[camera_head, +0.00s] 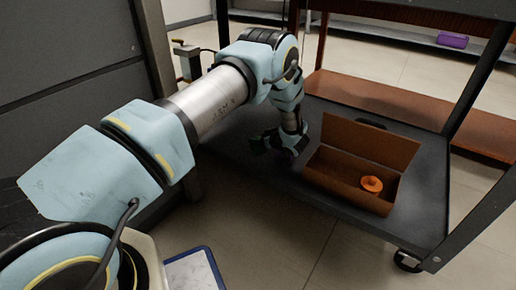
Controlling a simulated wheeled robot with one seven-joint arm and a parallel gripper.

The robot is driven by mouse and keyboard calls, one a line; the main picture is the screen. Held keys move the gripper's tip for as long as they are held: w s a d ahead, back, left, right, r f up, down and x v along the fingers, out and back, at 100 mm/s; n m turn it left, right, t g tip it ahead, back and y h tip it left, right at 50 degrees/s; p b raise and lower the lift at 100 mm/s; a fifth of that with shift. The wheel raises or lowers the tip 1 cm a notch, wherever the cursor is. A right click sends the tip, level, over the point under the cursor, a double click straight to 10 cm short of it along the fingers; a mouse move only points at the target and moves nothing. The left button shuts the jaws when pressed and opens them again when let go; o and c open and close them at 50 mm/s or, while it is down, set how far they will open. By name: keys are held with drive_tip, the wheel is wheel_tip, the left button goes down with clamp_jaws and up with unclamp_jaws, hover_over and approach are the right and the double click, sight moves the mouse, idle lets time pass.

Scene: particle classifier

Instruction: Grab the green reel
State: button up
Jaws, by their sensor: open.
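My gripper (278,143) is low over the left part of the dark cart's lower shelf (300,188), left of an open brown box. Its jaws are open, though the fingers are small and dark here. A dark patch with a greenish tint shows at the jaws; I cannot tell whether it is the green reel or part of the gripper. No clearly green reel shows elsewhere.
The open brown box (352,143) has its lid raised and holds an orange reel (371,184). A small dark object lies behind the lid. A purple object (452,40) sits on a far shelf. Cart posts stand around the lower shelf. A blue-edged white item (210,262) is at the bottom.

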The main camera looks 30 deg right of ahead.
clamp_jaws()
idle(0.4)
